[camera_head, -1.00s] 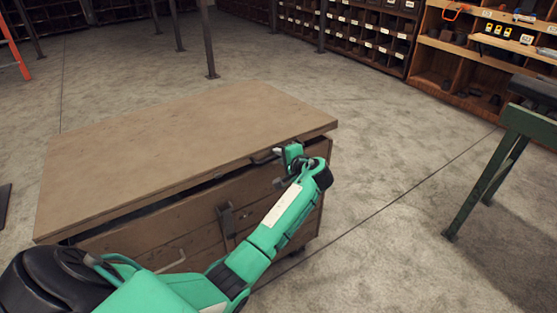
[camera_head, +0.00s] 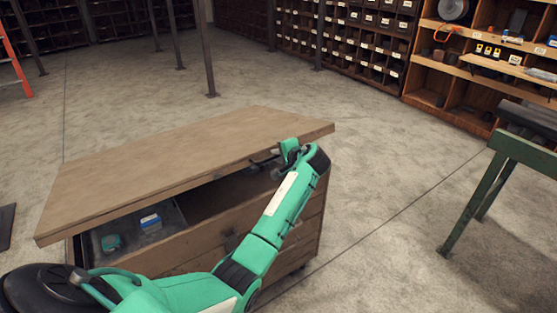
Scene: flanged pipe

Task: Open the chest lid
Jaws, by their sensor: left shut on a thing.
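The chest (camera_head: 300,228) is a wooden box on the floor in the head view. Its brown lid (camera_head: 190,165) is tilted up at the front edge, with a clear gap over the chest's front wall. My left gripper (camera_head: 284,158) is at the lid's front edge near its right end, shut on the dark lid handle (camera_head: 262,158). My arm hides part of the front wall. Inside the chest, a blue and white box (camera_head: 150,222) and a teal item (camera_head: 111,242) show through the gap. My right gripper is not in view.
A green metal stand (camera_head: 480,195) is at the right. Shelves with bins (camera_head: 365,45) line the back, and a wooden shelf unit (camera_head: 440,80) is at the back right. Dark posts (camera_head: 207,60) stand behind the chest. The floor between is clear.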

